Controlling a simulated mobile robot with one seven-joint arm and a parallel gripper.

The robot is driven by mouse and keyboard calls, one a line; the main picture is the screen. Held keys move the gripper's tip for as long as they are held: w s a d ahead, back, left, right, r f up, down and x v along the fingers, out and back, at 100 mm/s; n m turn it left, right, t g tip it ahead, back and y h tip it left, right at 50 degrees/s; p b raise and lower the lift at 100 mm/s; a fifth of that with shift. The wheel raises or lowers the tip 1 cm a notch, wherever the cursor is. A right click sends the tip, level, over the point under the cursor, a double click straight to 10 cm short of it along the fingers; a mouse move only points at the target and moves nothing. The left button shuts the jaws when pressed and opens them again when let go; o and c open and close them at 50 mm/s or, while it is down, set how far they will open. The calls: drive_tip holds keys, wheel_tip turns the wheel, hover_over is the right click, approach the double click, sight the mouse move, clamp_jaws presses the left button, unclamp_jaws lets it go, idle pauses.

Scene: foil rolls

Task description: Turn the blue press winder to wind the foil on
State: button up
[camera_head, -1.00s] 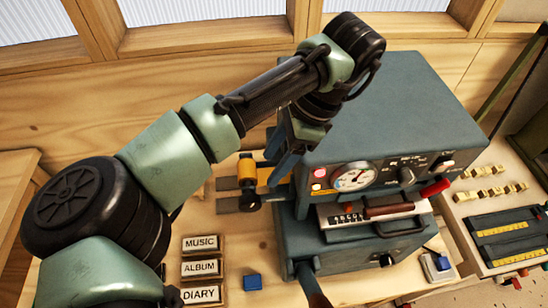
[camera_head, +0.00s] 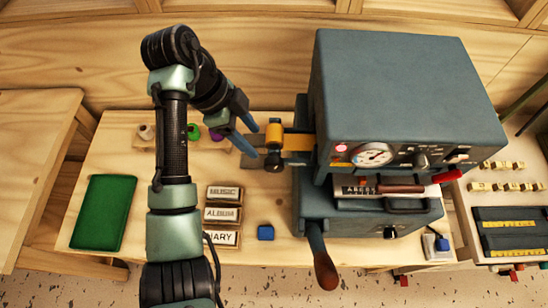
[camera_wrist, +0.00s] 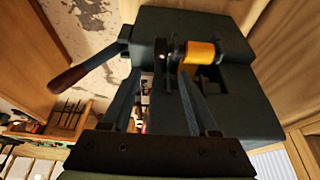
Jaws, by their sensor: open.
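The blue-grey press (camera_head: 400,85) stands right of centre in the head view and fills the upper part of the wrist view (camera_wrist: 220,105). A gold foil roll (camera_head: 273,135) sits on its left side, with a gold strip running into the press. A dark round knob (camera_head: 272,164), apparently the winder, sits at the roll's near end; it also shows in the wrist view (camera_wrist: 160,48) beside the roll (camera_wrist: 199,53). My gripper (camera_head: 256,143) is open and empty just left of the roll. In the wrist view its fingers (camera_wrist: 158,78) point toward the knob, apparently apart from it.
A brown-handled lever (camera_head: 322,262) projects from the press front. Small coloured rolls (camera_head: 194,131) stand behind my arm. A side table with type (camera_head: 505,205) is at right.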

sight(271, 160)
drive_tip(key=b+x, duration=0.5)
drive_tip(key=x, duration=0.5)
drive_tip(key=shift+b, duration=0.35)
drive_tip(key=shift+x, duration=1.1)
drive_tip(key=shift+c, duration=0.2)
clamp_jaws()
